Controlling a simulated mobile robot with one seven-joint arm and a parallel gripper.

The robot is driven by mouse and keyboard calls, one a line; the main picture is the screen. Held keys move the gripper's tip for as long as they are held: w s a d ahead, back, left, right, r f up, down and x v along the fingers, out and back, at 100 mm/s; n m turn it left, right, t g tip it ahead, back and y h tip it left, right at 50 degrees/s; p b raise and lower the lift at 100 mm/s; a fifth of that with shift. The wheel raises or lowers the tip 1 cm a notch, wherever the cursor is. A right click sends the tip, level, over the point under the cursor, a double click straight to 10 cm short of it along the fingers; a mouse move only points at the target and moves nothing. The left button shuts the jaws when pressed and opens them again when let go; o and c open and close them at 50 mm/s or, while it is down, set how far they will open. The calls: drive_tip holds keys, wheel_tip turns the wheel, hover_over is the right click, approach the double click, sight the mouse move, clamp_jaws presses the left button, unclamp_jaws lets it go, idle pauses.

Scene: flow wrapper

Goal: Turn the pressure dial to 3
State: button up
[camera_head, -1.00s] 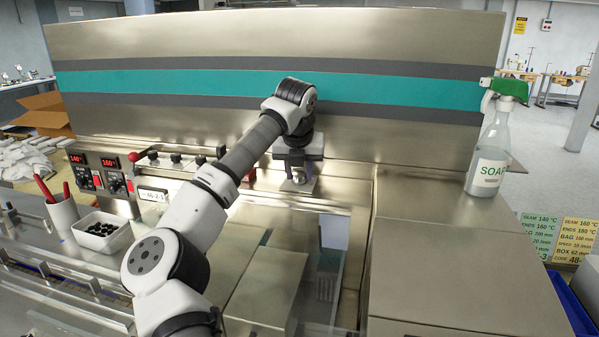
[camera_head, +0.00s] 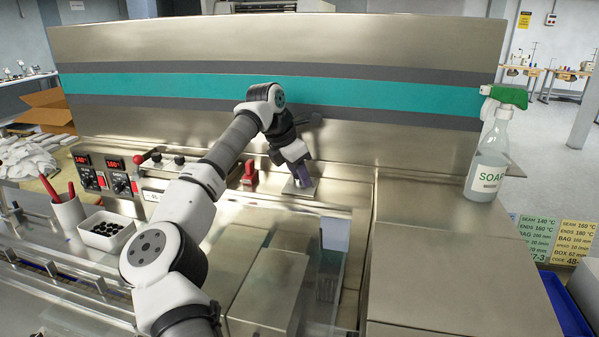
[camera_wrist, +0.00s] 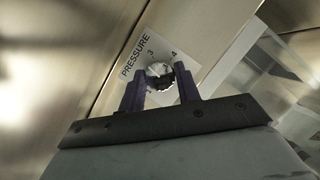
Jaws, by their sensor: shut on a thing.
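The pressure dial (camera_wrist: 160,72) is a small round silver knob with a dark lower part, on a light plate (camera_wrist: 144,48) marked PRESSURE. The numbers 3 and 4 show at the plate's upper side; other marks are hidden by the fingers. My gripper (camera_wrist: 161,88) has its two purple fingers on either side of the dial, shut on it. In the head view my gripper (camera_head: 301,178) reaches down onto the plate (camera_head: 300,187), and the dial is hidden there. I cannot tell which number the dial points to.
A red handle (camera_head: 250,174) stands left of my gripper. Temperature controls (camera_head: 119,183), a cup (camera_head: 67,213) with red pens and a white tray (camera_head: 84,238) are further left. A soap bottle (camera_head: 488,165) stands on the right cover, otherwise clear.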

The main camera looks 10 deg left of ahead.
drive_tip(key=shift+w+a+m+g+h, duration=0.1)
drive_tip(key=shift+m+g+h, duration=0.2)
drive_tip(key=shift+m, duration=0.7)
drive_tip(key=shift+m+g+h, duration=0.2)
drive_tip(key=shift+m+g, duration=0.2)
drive_tip(key=shift+m, duration=0.6)
drive_tip(key=o, duration=1)
